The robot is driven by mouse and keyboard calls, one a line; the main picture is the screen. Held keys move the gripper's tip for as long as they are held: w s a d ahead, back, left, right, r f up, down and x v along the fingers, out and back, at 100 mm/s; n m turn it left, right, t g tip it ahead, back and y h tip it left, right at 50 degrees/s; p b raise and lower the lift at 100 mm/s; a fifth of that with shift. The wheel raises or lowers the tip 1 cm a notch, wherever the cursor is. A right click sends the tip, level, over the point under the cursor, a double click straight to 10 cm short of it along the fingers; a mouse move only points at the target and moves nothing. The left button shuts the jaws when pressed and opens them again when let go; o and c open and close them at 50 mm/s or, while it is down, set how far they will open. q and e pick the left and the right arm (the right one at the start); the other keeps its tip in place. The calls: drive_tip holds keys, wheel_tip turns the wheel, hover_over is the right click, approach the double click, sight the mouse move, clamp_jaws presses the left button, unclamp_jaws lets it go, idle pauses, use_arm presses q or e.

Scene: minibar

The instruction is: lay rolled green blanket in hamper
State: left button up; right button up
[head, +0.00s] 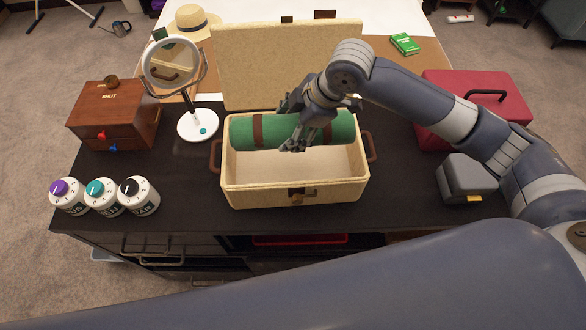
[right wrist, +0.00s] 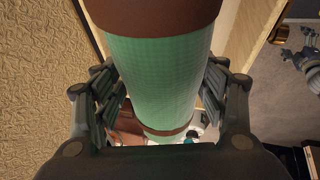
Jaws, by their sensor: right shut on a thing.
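The rolled green blanket (head: 243,133) has two brown straps and lies lengthwise within the back part of the open cream hamper (head: 290,194), near the raised lid (head: 265,85). My right gripper (head: 293,148) reaches down over its middle and is shut on it. In the right wrist view the blanket (right wrist: 160,75) runs between both fingers, with the lid on the left and the front wall on the right. I cannot tell whether the blanket touches the hamper floor. My left gripper does not show in the head view.
A round mirror (head: 198,125) and a wooden box (head: 113,117) stand to the left, with several dial-topped jars (head: 137,196) in front. A red case (head: 440,105) and a grey device (head: 466,180) stand to the right. The dark top beside the hamper is partly clear.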

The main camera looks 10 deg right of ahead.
wheel_tip(320, 180, down, 3)
drive_tip(key=shift+w+r+b, duration=0.1)
drive_tip(key=shift+w+b, duration=0.05)
drive_tip(key=shift+b, duration=0.55)
drive_tip(key=shift+f+b, duration=0.35)
drive_tip(key=shift+f, duration=0.25)
approach(283, 165)
drive_tip(key=shift+p+x, duration=0.4)
drive_tip(key=shift+x, duration=1.65)
drive_tip(key=shift+f, duration=0.1)
drive_tip(key=o, duration=1.3)
drive_tip(key=shift+c, duration=0.2)
drive_tip(key=v, duration=1.2)
drive_tip(key=shift+d, duration=0.15)
